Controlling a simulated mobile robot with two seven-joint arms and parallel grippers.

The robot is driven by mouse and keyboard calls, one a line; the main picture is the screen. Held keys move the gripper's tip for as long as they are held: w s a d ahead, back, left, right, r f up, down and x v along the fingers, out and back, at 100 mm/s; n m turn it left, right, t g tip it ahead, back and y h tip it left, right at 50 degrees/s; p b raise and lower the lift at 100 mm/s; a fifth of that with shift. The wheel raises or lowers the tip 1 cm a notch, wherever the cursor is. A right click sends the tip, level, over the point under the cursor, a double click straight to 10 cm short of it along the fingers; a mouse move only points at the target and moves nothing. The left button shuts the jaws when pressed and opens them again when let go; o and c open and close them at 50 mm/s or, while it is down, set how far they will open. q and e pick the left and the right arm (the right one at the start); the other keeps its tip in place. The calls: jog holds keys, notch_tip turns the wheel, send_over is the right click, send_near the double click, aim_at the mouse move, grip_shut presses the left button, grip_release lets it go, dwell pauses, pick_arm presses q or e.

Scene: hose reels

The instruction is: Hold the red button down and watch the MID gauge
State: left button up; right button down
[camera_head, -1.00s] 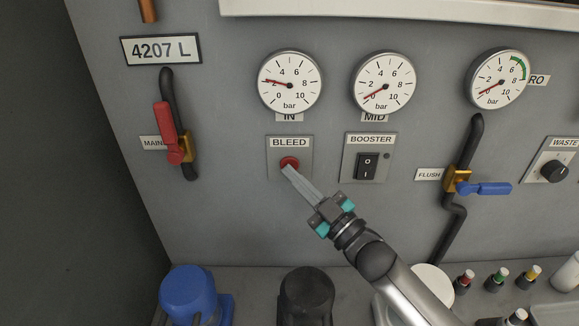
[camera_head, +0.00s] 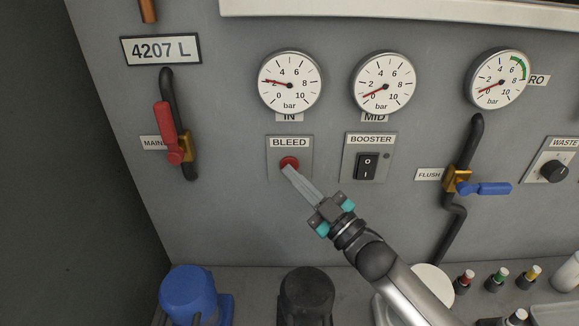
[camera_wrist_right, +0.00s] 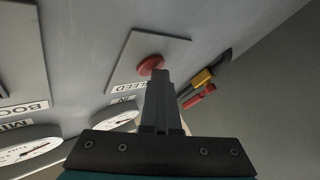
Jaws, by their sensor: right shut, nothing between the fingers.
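The red button (camera_head: 289,162) sits on the plate labelled BLEED. It also shows in the right wrist view (camera_wrist_right: 150,64). My right gripper (camera_head: 287,170) is shut and empty, with its fingertips at the lower edge of the button; they look to be touching it, but I cannot tell how far it is pressed. The MID gauge (camera_head: 384,83) is above right of the button. Its red needle points to the lower left, near the low end of the scale. My left gripper is not in view.
The IN gauge (camera_head: 290,82) reads about 2. The BOOSTER switch (camera_head: 367,166) is right of the button. A red-handled valve (camera_head: 167,130) is at the left, a blue-handled valve (camera_head: 484,188) at the right. A blue cap (camera_head: 188,290) and a black cap (camera_head: 306,294) stand below on the ledge.

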dwell(0.7)
jog(key=shift+s+p, duration=0.6)
jog(key=shift+s, duration=0.35)
jog(key=s+p, duration=0.2)
jog(key=s, duration=0.3)
jog(key=shift+f, duration=0.1)
